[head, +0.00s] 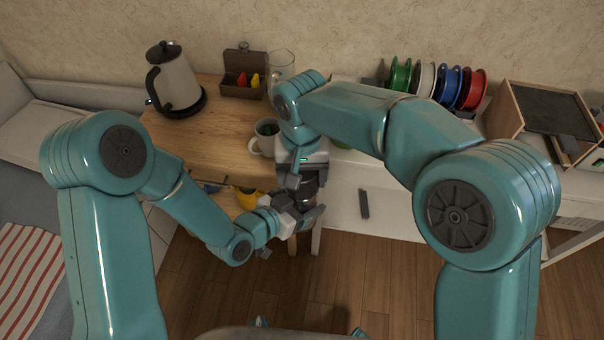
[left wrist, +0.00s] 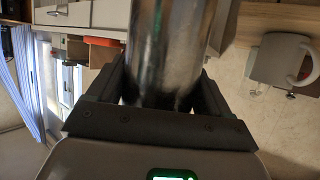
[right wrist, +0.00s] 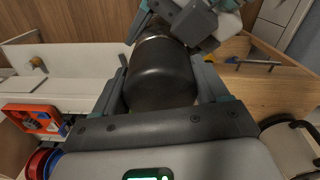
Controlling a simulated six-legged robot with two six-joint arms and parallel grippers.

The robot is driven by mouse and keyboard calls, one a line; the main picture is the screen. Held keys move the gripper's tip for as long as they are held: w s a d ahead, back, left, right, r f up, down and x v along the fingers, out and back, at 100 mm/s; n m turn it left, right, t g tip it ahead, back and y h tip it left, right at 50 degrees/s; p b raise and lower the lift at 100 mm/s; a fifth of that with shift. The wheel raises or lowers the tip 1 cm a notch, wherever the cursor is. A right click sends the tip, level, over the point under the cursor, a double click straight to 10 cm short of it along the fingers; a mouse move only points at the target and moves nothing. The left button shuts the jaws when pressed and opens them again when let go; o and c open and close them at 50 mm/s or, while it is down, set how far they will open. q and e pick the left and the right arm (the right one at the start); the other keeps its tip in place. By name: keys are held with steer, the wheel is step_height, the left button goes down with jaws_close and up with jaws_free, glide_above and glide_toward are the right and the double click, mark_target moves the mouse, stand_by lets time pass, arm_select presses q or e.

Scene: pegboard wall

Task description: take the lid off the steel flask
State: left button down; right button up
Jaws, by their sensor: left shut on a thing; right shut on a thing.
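The steel flask (left wrist: 165,45) is a shiny grey cylinder between my left gripper's fingers in the left wrist view. My left gripper (head: 298,213) is shut on its body. The dark lid (right wrist: 160,75) is a smooth, rounded black piece in the right wrist view, and my right gripper (right wrist: 160,95) is shut around it. A pale ring shows at the lid's far edge, close to my left gripper (right wrist: 195,20). I cannot tell whether the lid and flask are apart. In the head view, a dark part (head: 308,190) shows between the grippers; the rest is hidden.
On the wooden tabletop stand a kettle (head: 175,85), a brown box (head: 243,88), a glass jug (head: 283,66) and a mug (head: 263,143). Several spools (head: 448,85) and an open wooden box (head: 512,110) stand at the right.

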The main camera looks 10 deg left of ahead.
steer(key=o, duration=1.2)
steer(key=shift+c, duration=0.2)
step_height(320, 180, up, 4)
steer(key=shift+r, duration=0.3)
steer(key=shift+c, duration=0.6)
steer(key=r+m, duration=0.1)
steer(key=m, duration=0.2)
steer(key=shift+r, duration=0.35)
steer(key=m, duration=0.1)
steer(key=r+m, duration=0.1)
steer(key=m, duration=0.1)
steer(key=shift+r+m, duration=0.25)
steer(key=shift+m, duration=0.05)
step_height(320, 180, down, 8)
steer(key=shift+r, duration=0.1)
steer(key=c, duration=1)
steer(key=n, duration=0.6)
steer(key=shift+n, duration=0.3)
steer(key=shift+c, duration=0.2)
